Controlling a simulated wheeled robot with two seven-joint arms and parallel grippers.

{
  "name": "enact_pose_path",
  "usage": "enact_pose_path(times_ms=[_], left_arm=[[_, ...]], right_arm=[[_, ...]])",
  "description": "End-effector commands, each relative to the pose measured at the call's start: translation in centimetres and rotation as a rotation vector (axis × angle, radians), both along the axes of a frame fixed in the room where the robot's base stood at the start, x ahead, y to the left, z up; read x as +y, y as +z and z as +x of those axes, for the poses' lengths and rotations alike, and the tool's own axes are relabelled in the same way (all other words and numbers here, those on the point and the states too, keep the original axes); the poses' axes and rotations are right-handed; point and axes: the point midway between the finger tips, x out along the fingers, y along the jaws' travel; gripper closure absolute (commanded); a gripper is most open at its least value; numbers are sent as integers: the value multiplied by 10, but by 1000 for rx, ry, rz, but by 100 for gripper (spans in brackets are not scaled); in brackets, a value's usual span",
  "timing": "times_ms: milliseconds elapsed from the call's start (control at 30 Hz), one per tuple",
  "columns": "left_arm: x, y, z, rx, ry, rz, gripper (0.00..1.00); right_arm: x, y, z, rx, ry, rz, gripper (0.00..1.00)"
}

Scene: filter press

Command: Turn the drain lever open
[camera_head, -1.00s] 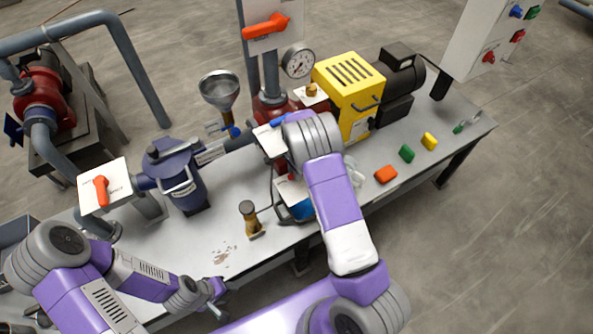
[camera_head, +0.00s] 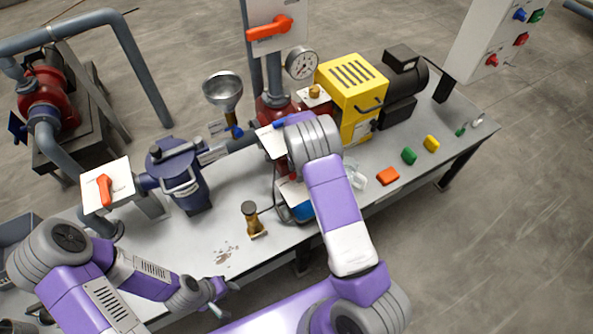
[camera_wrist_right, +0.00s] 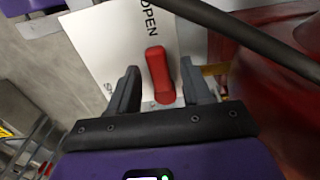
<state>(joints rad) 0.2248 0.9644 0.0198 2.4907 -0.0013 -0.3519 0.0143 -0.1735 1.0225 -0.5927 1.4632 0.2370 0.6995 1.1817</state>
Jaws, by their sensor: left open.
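In the right wrist view a red lever (camera_wrist_right: 158,75) stands out from a white plate (camera_wrist_right: 103,45) marked OPEN, with a second, partly covered word to its left. My right gripper (camera_wrist_right: 164,88) is open, with one finger on each side of the lever; I cannot tell whether either finger touches it. In the head view my right wrist hides this gripper and the lever; a white plate (camera_head: 291,190) shows partly beside the wrist. My left gripper (camera_head: 225,297) is open and empty near the bench's front edge.
A dark bar (camera_wrist_right: 245,38) and a red rounded body (camera_wrist_right: 275,95) lie close to the right gripper. On the bench (camera_head: 235,225) stand a blue strainer (camera_head: 178,172), a brass-coloured piece (camera_head: 252,222) and a yellow guard (camera_head: 352,85). An orange lever (camera_head: 104,188) is at the left.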

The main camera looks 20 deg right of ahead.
Motion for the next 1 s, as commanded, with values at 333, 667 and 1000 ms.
enact_pose_path(times_ms=[333, 667, 1000], left_arm=[[0, -1, 0, 0, 0, 0, 57], [0, -14, 0, 0, 0, 0, 57], [0, -28, 0, 0, 0, 0, 57]], right_arm=[[0, 0, -1, 0, 25, 0, 51], [-4, -2, -14, 0, 383, 1, 51], [-16, -2, -28, 0, 868, 1, 51]])
